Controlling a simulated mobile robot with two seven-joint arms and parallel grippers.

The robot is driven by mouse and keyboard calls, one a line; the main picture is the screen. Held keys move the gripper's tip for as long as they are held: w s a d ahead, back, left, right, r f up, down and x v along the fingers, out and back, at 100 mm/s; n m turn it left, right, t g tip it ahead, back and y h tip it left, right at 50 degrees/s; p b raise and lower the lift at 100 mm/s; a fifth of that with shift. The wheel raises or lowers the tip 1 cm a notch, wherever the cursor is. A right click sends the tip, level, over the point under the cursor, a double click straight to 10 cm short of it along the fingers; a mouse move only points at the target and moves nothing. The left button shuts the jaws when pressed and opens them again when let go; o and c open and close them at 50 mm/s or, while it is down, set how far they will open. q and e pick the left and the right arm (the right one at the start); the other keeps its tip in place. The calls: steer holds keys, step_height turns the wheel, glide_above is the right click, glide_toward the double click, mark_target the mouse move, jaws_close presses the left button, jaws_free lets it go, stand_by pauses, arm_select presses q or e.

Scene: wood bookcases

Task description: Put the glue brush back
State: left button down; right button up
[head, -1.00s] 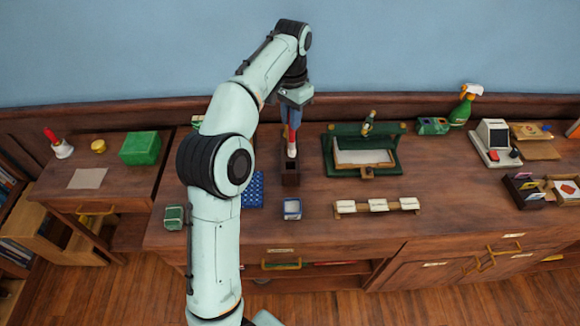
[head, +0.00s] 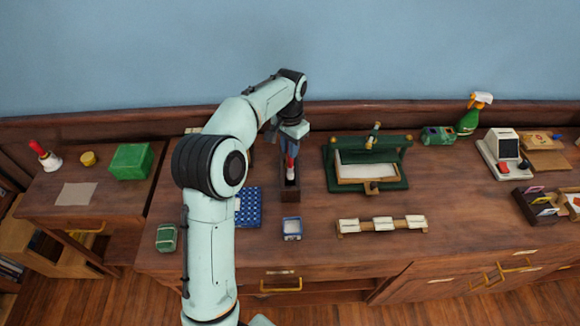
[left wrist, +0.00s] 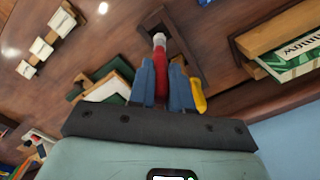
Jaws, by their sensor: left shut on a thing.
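My left gripper (head: 290,148) has blue fingers and is shut on the glue brush (head: 290,163), which has a red handle and a pale lower end. The brush hangs tip down over the dark wooden holder (head: 290,195) on the long counter. In the left wrist view, the brush (left wrist: 160,58) sits between the fingers (left wrist: 162,80), its pale end lined up with the holder's dark opening (left wrist: 152,22). I cannot tell how far the tip is inside. My right gripper is not in view.
A blue dotted mat (head: 248,206) lies to the left. A wall is close behind.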

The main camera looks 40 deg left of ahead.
mark_target(290, 167)
arm_select(q)
steer(key=shift+s+f, duration=0.2)
steer(key=shift+f, duration=0.85)
steer(key=f, duration=0.5)
steer(key=shift+w+b, duration=0.2)
steer(key=shift+b, duration=0.15)
steer(key=shift+s+f, duration=0.1)
steer(key=shift+f, duration=0.35)
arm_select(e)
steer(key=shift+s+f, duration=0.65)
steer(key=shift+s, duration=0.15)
arm_select(q)
steer(key=shift+f, duration=0.15)
steer(key=c, duration=1.1)
jaws_free()
steer(key=shift+o, duration=0.2)
